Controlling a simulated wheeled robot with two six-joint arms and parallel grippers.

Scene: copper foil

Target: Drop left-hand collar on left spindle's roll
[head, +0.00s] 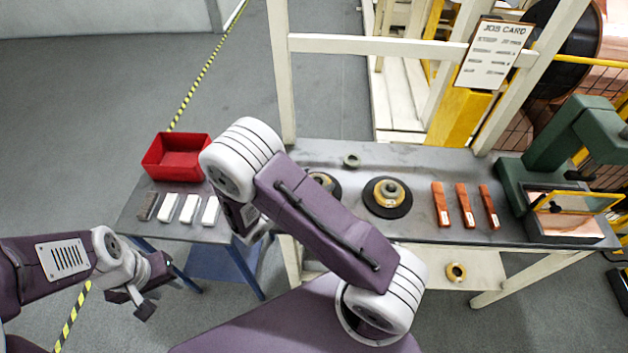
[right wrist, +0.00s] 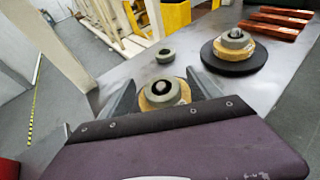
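The left spindle (head: 322,181) is partly hidden behind my right arm in the head view. In the right wrist view its copper-coloured roll (right wrist: 147,104) has a grey-green collar (right wrist: 152,88) on top, with the spindle tip in the collar's hole. My right gripper (right wrist: 163,90) is spread, one finger each side of roll and collar; contact cannot be made out. A loose grey-green collar (head: 352,160) lies flat behind the spindles, also in the right wrist view (right wrist: 165,56). My left gripper (head: 140,298) hangs low at the left, apart from everything; its opening is unclear.
The right spindle (head: 388,195) holds a roll and collar above a black disc. A red bin (head: 176,155) and pale blocks (head: 188,208) are left. A ring (head: 456,272) lies on the lower shelf.

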